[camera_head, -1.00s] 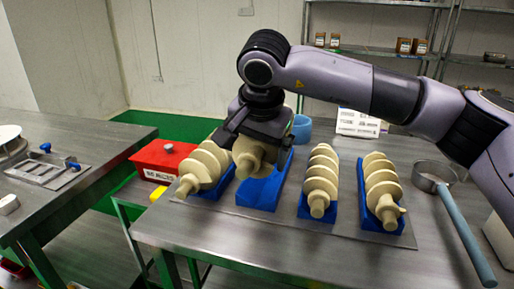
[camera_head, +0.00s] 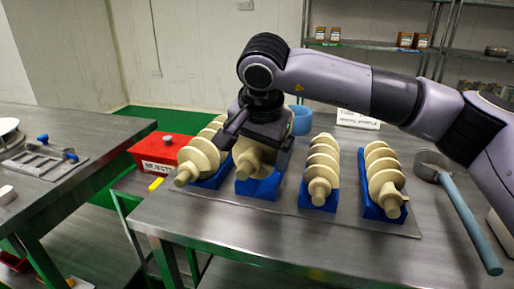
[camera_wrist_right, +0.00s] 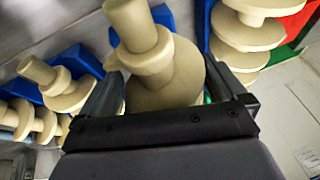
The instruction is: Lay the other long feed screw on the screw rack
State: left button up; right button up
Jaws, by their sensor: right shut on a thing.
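The long feed screw (camera_head: 252,167), cream-coloured with a stubby shaft end, lies at the second blue cradle (camera_head: 262,189) from the left of the screw rack. My right gripper (camera_head: 252,135) is over it from above, shut on it. In the right wrist view the screw (camera_wrist_right: 160,70) sits between the two fingers (camera_wrist_right: 165,90). Its far part is hidden under the gripper. Other cream screws lie in the rack's cradles: one at left (camera_head: 200,158), one right of the gripper (camera_head: 322,165) and one at far right (camera_head: 383,175). My left gripper is not in view.
A red reject box (camera_head: 165,150) stands left of the rack. A blue cup (camera_head: 300,120) is behind it. The table front is clear.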

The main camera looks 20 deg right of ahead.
jog(key=shift+f+b, duration=1)
jog(key=shift+f, duration=0.65)
jog(key=shift+a, duration=0.1)
jog(key=o, duration=1)
jog(key=shift+a, duration=0.1)
jog(key=shift+p+v, duration=0.8)
jog(key=shift+v, duration=0.45)
jog(key=shift+p+v, duration=1.3)
jog(key=shift+v, duration=1.2)
